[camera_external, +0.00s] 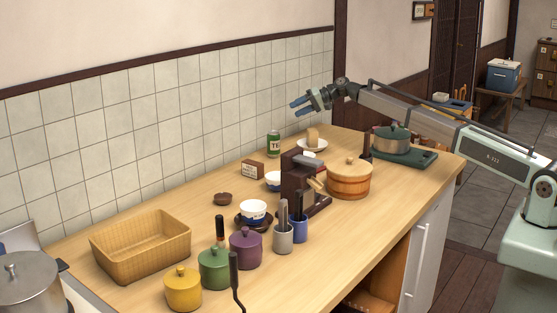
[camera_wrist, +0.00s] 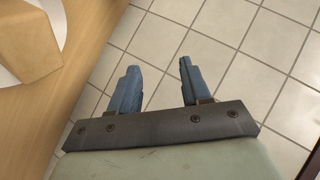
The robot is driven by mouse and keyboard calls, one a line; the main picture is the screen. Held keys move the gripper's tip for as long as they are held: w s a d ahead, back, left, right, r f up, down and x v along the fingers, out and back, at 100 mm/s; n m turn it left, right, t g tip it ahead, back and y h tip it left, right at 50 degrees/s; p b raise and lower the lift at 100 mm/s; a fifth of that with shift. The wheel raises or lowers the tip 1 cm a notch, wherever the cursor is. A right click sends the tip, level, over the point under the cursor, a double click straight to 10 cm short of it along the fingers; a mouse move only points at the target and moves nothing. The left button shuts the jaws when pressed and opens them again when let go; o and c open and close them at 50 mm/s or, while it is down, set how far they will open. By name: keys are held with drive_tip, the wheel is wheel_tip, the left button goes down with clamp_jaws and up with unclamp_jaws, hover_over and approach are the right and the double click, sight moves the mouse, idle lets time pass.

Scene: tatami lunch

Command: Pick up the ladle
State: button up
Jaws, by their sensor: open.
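I cannot make out a ladle for certain. A thin dark handle (camera_external: 234,272) rises at the counter's front edge in the external view, right of the green pot; its lower end runs down toward the frame's bottom edge, and I cannot tell if it is the ladle's. Dark-handled utensils (camera_external: 283,215) stand in a grey cup, and others stand in a blue cup beside it. My gripper (camera_external: 299,107) is open and empty, high above the back of the counter near the tiled wall, far from these handles. Its two blue fingers (camera_wrist: 158,68) are apart in the wrist view.
Yellow (camera_external: 183,290), green (camera_external: 214,270) and purple (camera_external: 246,250) lidded pots crowd the front. A wicker basket (camera_external: 140,247) lies left. A brown machine (camera_external: 302,184) and wooden tub (camera_external: 349,181) stand centre right. A plate (camera_external: 322,146) with a tan block (camera_wrist: 28,40) is below my gripper.

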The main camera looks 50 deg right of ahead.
drive_tip(key=s+a+r+n+g, duration=0.1)
drive_tip(key=a+n, duration=0.1)
drive_tip(key=a, duration=0.8)
drive_tip(key=s+a+r+n+g+y, duration=0.1)
drive_tip(key=a+n+g, duration=0.1)
drive_tip(key=a, duration=0.9)
drive_tip(key=s+a+r+n+g, duration=0.1)
drive_tip(key=s+a+n, duration=0.1)
drive_tip(key=a, duration=0.8)
drive_tip(key=s+a+r+n+g, duration=0.1)
drive_tip(key=s+a+n+g, duration=0.3)
drive_tip(key=a, duration=0.9)
drive_tip(key=s+a+r+n+t, duration=0.1)
drive_tip(key=s+a+n, duration=0.1)
drive_tip(key=s+a, duration=0.8)
drive_tip(key=n+g+h, duration=0.2)
drive_tip(key=n+h, duration=0.2)
drive_tip(key=n, duration=0.6)
approach(234, 255)
drive_tip(key=w+f, duration=0.1)
drive_tip(key=x, duration=0.7)
drive_tip(key=shift+d+f, duration=0.1)
drive_tip(key=shift+f, duration=0.35)
drive_tip(key=shift+s+x, duration=0.2)
drive_tip(key=shift+x, duration=1.15)
drive_tip(key=shift+s+x, duration=0.15)
drive_tip(key=shift+x, duration=1.2)
drive_tip(key=shift+c, duration=0.2)
clamp_jaws()
